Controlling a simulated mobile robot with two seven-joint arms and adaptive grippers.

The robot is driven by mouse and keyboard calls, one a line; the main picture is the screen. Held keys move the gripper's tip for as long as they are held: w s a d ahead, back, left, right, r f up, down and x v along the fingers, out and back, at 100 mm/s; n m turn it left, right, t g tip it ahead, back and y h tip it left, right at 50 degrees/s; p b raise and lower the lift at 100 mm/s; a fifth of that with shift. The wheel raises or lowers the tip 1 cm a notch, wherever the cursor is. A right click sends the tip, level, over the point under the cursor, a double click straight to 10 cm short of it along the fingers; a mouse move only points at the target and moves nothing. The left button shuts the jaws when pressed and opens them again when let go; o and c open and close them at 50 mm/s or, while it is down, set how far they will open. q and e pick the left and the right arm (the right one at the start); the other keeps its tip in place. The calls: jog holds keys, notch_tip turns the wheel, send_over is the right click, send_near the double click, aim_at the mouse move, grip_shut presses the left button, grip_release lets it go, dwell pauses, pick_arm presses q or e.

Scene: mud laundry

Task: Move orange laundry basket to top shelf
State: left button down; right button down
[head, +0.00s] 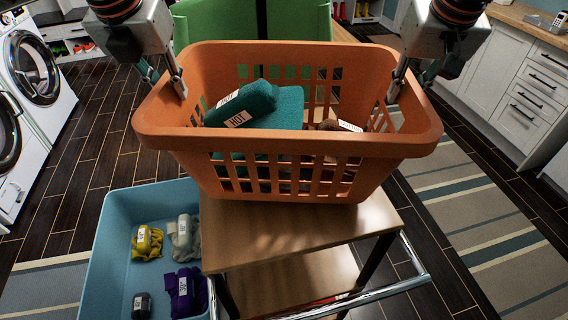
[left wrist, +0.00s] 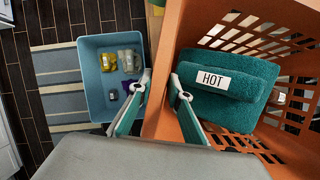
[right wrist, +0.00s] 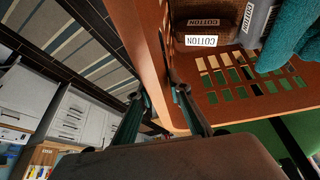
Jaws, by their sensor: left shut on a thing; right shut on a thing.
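The orange laundry basket (head: 290,143) is in the middle of the head view, at the wooden cart's top shelf (head: 300,222). I cannot tell whether its bottom touches the shelf. It holds a teal towel (head: 275,103) labelled HOT and brown and grey items labelled COTTON (right wrist: 200,40). My left gripper (head: 165,85) is shut on the basket's left rim, one finger inside and one outside, as the left wrist view (left wrist: 160,88) shows. My right gripper (head: 408,85) is shut on the right rim; the right wrist view (right wrist: 160,95) shows the wall between its fingers.
A blue bin (head: 110,260) with several labelled clothes stands low at the left of the cart. A metal rail (head: 345,295) runs along the cart's front. Washing machines (head: 40,65) stand far left, white drawers (head: 530,95) right. Green panels (head: 235,20) rise behind the basket.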

aim_at(175, 105)
pick_arm(q)
jog(key=shift+s+r, duration=0.1)
jog(key=shift+r, duration=0.05)
pick_arm(e)
jog(key=shift+s+r, duration=0.1)
jog(key=shift+s, duration=0.05)
pick_arm(q)
jog(key=shift+f, duration=0.2)
